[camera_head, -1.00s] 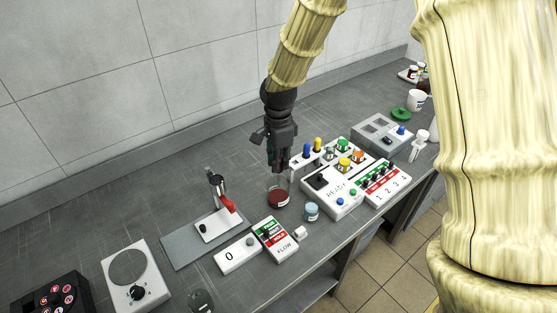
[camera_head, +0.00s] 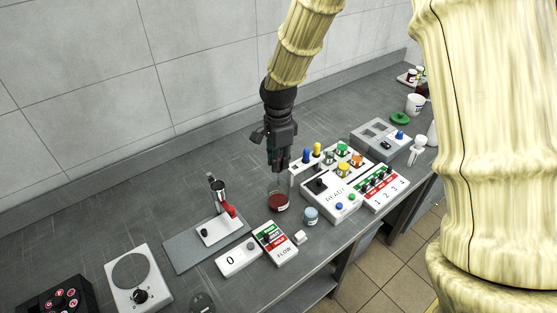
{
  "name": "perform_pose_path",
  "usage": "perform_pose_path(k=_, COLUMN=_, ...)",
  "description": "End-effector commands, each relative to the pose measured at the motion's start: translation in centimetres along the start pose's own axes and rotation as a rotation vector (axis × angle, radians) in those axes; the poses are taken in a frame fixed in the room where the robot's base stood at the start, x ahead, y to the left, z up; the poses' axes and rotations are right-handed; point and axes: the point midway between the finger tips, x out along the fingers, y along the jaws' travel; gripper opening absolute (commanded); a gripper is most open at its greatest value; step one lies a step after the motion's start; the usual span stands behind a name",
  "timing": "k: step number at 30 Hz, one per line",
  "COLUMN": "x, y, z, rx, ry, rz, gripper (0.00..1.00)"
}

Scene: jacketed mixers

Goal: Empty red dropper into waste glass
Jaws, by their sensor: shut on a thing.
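My gripper (camera_head: 280,164) points straight down and is shut on the red dropper, which the dark fingers almost wholly hide. It is directly above a clear glass (camera_head: 278,203) with dark red liquid in its lower part, which looks like the waste glass. The fingertips are close to the glass's rim; I cannot tell whether the dropper tip is inside it. Blue (camera_head: 306,151) and yellow (camera_head: 317,149) droppers stand in a white rack to the right.
A small jar with pale blue contents (camera_head: 310,216) stands close to the glass. A white READY machine (camera_head: 331,192) is at right, a FLOW panel (camera_head: 275,241) in front, and a stand with a red lever (camera_head: 217,225) at left. Bare counter lies behind.

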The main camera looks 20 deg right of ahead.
Motion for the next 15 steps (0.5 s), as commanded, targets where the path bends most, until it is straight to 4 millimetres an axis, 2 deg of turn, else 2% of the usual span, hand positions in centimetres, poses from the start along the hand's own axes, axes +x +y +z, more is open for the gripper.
perform_pose_path(k=15, x=-2.9, y=0.0, z=0.0, rx=0.000, ry=0.001, rz=0.001, gripper=0.06)
